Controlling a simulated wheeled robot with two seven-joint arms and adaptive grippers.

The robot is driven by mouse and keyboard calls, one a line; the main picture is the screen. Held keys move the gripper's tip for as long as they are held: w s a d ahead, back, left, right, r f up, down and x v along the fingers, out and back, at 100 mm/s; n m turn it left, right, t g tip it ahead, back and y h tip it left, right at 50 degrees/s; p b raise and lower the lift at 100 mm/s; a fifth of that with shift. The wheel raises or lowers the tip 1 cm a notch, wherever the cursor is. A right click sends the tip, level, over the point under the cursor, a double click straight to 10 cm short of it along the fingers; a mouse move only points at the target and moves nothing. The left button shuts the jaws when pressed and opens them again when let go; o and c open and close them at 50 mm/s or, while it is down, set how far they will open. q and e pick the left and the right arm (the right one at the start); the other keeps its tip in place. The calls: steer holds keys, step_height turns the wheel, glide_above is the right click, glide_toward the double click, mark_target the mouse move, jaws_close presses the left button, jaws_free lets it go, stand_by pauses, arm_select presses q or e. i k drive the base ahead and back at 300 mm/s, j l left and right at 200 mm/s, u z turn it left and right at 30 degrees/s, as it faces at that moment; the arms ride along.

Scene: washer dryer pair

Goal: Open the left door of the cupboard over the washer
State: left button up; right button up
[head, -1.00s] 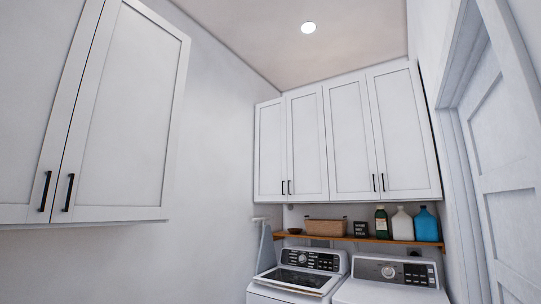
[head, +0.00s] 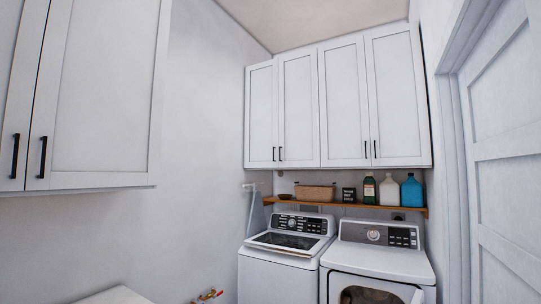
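A white wall cupboard with several doors hangs over the two machines in the head view. Its leftmost door (head: 261,115) is shut, with a short dark vertical handle (head: 274,154) at its lower right edge. The door beside it (head: 299,107) is also shut, with its own dark handle (head: 281,154) close by. The white washer (head: 279,270) stands below the left part of the cupboard, its top panel dark. Neither of my grippers shows in this view.
A wooden shelf (head: 344,207) under the cupboard carries a basket (head: 314,192) and bottles (head: 411,190). The dryer (head: 379,262) stands right of the washer. Another wall cupboard (head: 105,90) juts out at near left. A panelled door (head: 505,170) is at right.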

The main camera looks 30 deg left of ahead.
mark_target(261, 79)
steer(key=i+j, duration=0.3)
steer(key=j, duration=0.15)
steer(key=i+j, duration=0.5)
steer(key=i, duration=0.3)
steer(key=i+j, duration=0.15)
steer(key=i, duration=0.3)
steer(key=i+j+u, duration=0.1)
steer(key=i, duration=0.4)
steer(key=i+j, duration=1.15)
steer(key=i, duration=0.15)
